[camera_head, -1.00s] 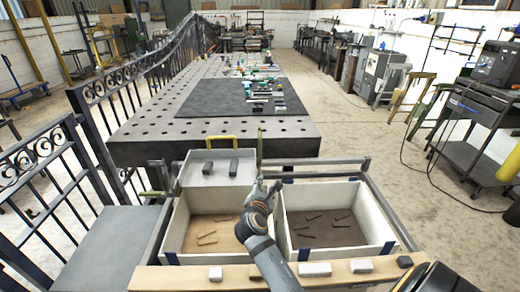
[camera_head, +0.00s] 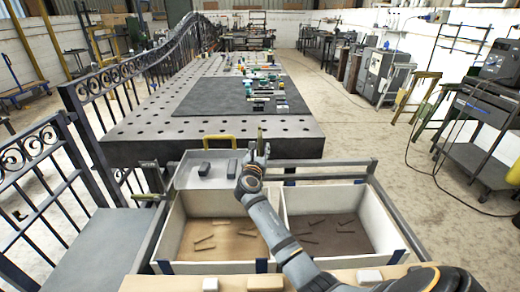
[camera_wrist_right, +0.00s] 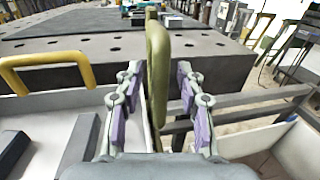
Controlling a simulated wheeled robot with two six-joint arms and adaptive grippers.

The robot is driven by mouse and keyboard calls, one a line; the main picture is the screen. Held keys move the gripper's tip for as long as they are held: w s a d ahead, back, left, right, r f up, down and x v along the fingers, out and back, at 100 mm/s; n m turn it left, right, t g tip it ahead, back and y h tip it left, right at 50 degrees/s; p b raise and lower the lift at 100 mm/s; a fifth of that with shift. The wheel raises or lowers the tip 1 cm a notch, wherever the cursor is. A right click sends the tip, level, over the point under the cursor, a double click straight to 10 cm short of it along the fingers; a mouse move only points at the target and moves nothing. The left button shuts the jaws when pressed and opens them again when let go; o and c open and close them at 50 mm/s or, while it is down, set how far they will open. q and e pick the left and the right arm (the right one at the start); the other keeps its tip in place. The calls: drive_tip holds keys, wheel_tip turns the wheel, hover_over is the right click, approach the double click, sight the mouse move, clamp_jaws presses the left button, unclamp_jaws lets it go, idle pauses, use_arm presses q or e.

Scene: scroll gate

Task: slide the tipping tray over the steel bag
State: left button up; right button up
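The grey tipping tray (camera_head: 190,178) lies over the back of the left bin. It has a yellow handle (camera_head: 219,138) at its far edge and two dark blocks (camera_head: 232,168) on it. An upright olive handle (camera_wrist_right: 158,75) stands at the tray's right side. My right gripper (camera_wrist_right: 159,90) is open around this handle, with gaps on both sides in the right wrist view; it also shows in the head view (camera_head: 256,155). The dark-floored right bin (camera_head: 372,205) seems to be the steel bag; no label is readable. My left gripper is not in view.
The left bin (camera_head: 172,232) has a tan floor with several small bars. A grey rail (camera_head: 335,163) runs behind the bins. A perforated table (camera_head: 130,140) stands beyond. A black gate (camera_head: 62,180) is on the left. The space above the right bin is clear.

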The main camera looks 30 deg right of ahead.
drive_tip(key=shift+w+d, duration=0.3)
drive_tip(key=shift+d, duration=0.05)
clamp_jaws()
drive_tip(key=shift+f, duration=0.1)
